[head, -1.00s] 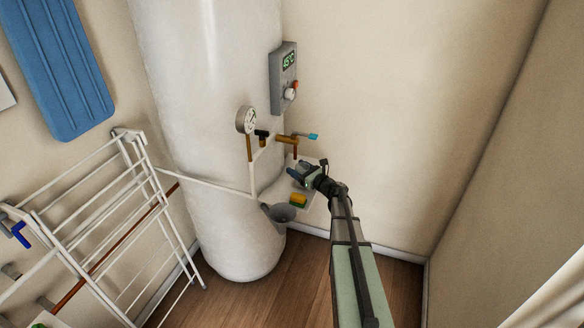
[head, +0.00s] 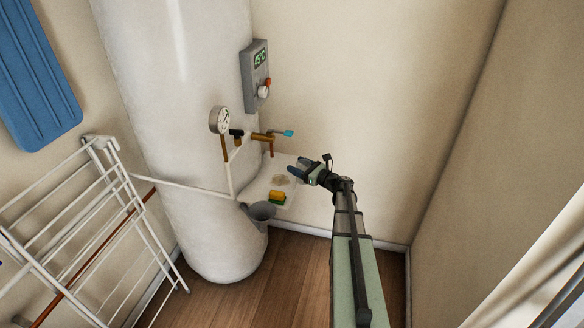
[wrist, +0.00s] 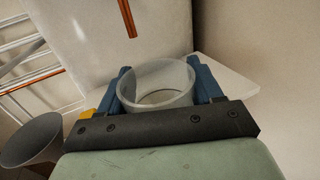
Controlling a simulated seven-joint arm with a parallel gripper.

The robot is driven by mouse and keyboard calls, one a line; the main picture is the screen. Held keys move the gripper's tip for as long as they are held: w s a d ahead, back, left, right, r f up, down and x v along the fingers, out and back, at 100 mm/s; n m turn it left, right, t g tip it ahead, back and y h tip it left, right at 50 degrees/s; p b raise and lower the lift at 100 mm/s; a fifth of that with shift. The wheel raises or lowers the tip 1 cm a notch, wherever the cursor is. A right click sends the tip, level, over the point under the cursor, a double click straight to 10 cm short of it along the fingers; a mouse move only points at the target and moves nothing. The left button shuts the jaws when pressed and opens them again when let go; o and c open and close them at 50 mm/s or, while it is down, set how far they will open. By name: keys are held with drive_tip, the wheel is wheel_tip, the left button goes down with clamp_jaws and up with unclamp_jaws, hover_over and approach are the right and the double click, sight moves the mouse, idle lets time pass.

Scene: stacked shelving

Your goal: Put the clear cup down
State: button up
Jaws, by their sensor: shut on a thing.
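The clear cup (wrist: 157,80) is a translucent, round, open-topped cup. In the wrist view it stands between the two blue fingers of my gripper (wrist: 163,72), which are shut on its sides. In the head view my gripper (head: 299,167) is at the right side of a small white shelf (head: 286,164). In that view I cannot clearly make out the cup. A pale round shape (head: 281,180) shows on the shelf left of the fingers. Whether the cup's base touches the shelf is hidden.
A brass tap (head: 262,137) and pressure gauge (head: 220,120) stick out from the white tank (head: 185,100). A drying rack (head: 110,190) stands left.

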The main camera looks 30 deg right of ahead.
drive_tip(key=w+d+r, duration=0.1)
drive_tip(key=w+r, duration=0.1)
drive_tip(key=w, duration=0.3)
drive_tip(key=w+d+r+y, duration=0.1)
drive_tip(key=w+r, duration=0.1)
drive_tip(key=w, duration=0.4)
drive_tip(key=w+d+r, duration=0.1)
drive_tip(key=w+r, duration=0.2)
drive_tip(key=w, duration=0.2)
drive_tip(key=shift+n+g, duration=0.3)
drive_tip(key=shift+n, duration=0.1)
drive_tip(key=shift+d+f, duration=0.15)
drive_tip(key=shift+f, duration=4.9)
drive_tip(key=shift+f, duration=0.15)
drive_tip(key=o, duration=1)
drive_tip(key=shift+o, duration=0.2)
drive_tip(key=shift+r, duration=0.2)
drive_tip(key=v, duration=1.2)
